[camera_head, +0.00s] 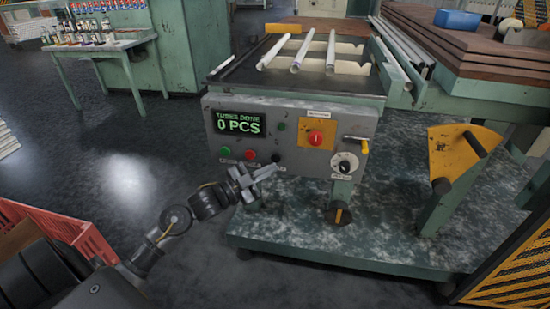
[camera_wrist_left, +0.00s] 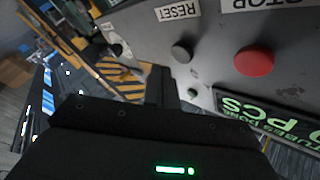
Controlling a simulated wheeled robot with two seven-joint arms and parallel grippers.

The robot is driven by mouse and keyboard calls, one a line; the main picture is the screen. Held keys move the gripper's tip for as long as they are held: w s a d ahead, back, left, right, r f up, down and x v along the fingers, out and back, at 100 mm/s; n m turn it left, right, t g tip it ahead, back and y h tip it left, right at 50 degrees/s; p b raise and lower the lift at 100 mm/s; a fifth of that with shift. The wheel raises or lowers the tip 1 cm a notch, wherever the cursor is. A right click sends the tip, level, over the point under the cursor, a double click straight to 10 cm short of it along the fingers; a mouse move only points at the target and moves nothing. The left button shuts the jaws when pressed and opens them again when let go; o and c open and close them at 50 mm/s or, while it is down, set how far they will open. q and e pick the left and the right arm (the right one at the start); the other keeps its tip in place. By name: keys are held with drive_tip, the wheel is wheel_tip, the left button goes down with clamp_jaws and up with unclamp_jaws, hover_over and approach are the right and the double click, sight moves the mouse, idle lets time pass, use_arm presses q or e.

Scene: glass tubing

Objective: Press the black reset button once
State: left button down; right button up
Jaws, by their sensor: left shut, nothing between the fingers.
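The black reset button (camera_head: 276,157) is the rightmost of the row of small buttons on the grey control panel (camera_head: 300,165). In the left wrist view the black button (camera_wrist_left: 181,51) sits beside a RESET label (camera_wrist_left: 178,11). My left gripper (camera_head: 272,169) is shut and empty, just below the black button in the head view. In the wrist view its fingertips (camera_wrist_left: 160,72) show to the lower left of the button, not covering it. I cannot tell how far they stand off the panel. My right gripper is not in view.
A red button (camera_head: 250,155), also seen in the wrist view (camera_wrist_left: 254,60), and a green button (camera_head: 225,151) are beside it. The display (camera_head: 240,122) reads 0 PCS. A red button on a yellow plate (camera_head: 315,138) and a selector knob (camera_head: 345,163) are to the right.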

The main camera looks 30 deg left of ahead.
use_arm(q)
drive_tip(key=s, duration=0.2)
drive_tip(key=s+d+p, duration=0.1)
drive_tip(key=shift+s+d+r, duration=0.1)
drive_tip(key=shift+s+d, duration=0.05)
drive_tip(key=shift+s, duration=0.25)
idle(0.6)
